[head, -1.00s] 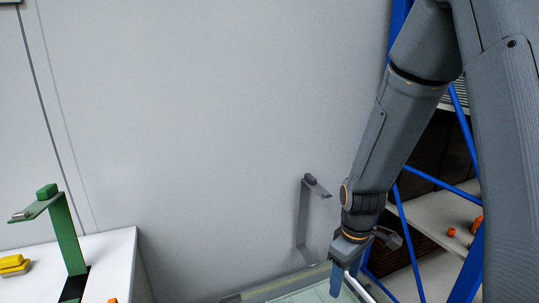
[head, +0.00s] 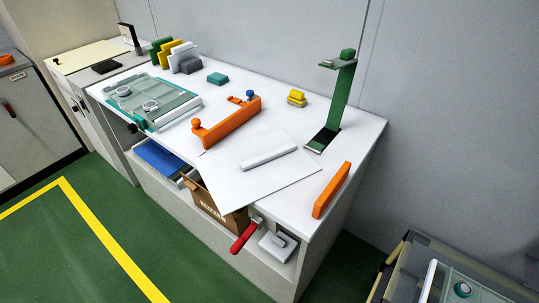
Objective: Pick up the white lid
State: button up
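A long white rounded piece (head: 268,158) lies on a white sheet (head: 235,185) on the white workbench (head: 365,130); it may be the white lid. Another slim white piece (head: 428,282) shows at the lower right, by a grey translucent tray (head: 480,285) with a round teal part (head: 462,289). I cannot tell for sure which one is the lid. My gripper is out of view.
An orange holder (head: 228,124), an orange block (head: 332,190), a green stand (head: 338,100) and a teal tray (head: 150,105) stand on the bench. A red handle (head: 244,238) juts from the front. Green floor at lower left is free.

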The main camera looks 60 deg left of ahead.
aim_at(240, 174)
jog(key=k, duration=0.35)
jog(key=u, duration=2.2)
